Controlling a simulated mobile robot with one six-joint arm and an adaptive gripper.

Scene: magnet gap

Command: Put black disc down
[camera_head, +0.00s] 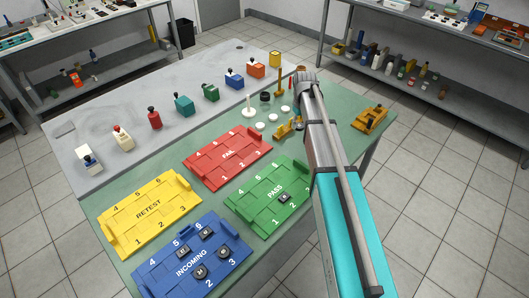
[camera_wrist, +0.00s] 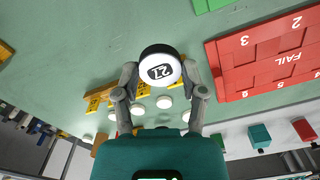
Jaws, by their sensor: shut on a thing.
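In the wrist view, my gripper (camera_wrist: 160,74) is shut on a black disc (camera_wrist: 146,52) with a white face and a dark label that appears to read 21. The disc is between the two fingertips, with green tabletop behind it. Whether it touches anything below cannot be told. In the head view my arm hides the gripper, and I cannot make out the held disc there. Several white round pads (camera_head: 273,118) lie on the green table; they also show beyond the disc in the wrist view (camera_wrist: 165,102).
A red FAIL tray (camera_head: 204,158), green PASS tray (camera_head: 245,204), yellow RETEST tray (camera_head: 125,211) and blue INCOMING tray (camera_head: 177,284) lie nearby. Dark pieces sit in the PASS and INCOMING trays. A yellow fixture (camera_head: 371,118) stands right of my arm. A yellow post (camera_head: 279,80) stands behind the pads.

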